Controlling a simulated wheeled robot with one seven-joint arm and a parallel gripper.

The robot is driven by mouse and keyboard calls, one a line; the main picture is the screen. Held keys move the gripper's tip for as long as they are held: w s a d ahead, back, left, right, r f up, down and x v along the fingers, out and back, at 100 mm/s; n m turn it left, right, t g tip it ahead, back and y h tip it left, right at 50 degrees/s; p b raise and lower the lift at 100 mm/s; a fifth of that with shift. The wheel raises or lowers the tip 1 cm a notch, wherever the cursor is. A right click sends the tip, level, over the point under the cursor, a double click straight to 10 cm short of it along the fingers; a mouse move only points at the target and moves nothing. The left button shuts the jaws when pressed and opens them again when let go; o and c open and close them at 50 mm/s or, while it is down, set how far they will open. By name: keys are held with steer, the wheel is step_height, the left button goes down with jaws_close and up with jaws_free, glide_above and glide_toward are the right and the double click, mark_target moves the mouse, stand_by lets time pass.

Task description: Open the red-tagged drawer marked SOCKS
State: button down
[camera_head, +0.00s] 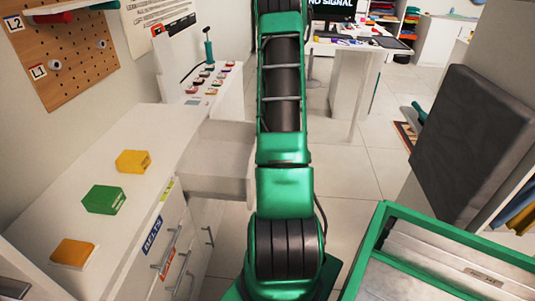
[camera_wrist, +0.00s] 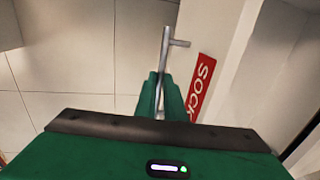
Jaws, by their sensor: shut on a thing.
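In the wrist view, the red tag (camera_wrist: 203,85) reads "SOCK", with its end cut off behind my gripper. A grey bar handle (camera_wrist: 165,42) stands beside it on the pale drawer front. My gripper (camera_wrist: 161,88) has its green fingers closed around the handle's lower part. In the head view, a white drawer (camera_head: 215,160) stands pulled out of the dresser, beside my arm. Its outer face and tag do not show there, so I cannot tell from that view whether it is the SOCKS drawer. My gripper is hidden in the head view.
The white dresser (camera_head: 90,165) carries yellow, green and orange boxes on top. Its drawer tagged BELTS (camera_head: 152,235) is shut. A green-framed case (camera_head: 450,250) and a dark cushion-like panel (camera_head: 470,140) stand at the right. Tiled floor (camera_head: 345,185) is open between.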

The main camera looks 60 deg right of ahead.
steer(key=c, duration=1.8)
jaws_free()
steer(key=shift+r, duration=0.15)
steer(key=shift+c, duration=0.2)
step_height(320, 180, up, 10)
steer(key=s+d, duration=0.1)
steer(key=shift+s+r, duration=0.2)
steer(key=shift+s, duration=0.15)
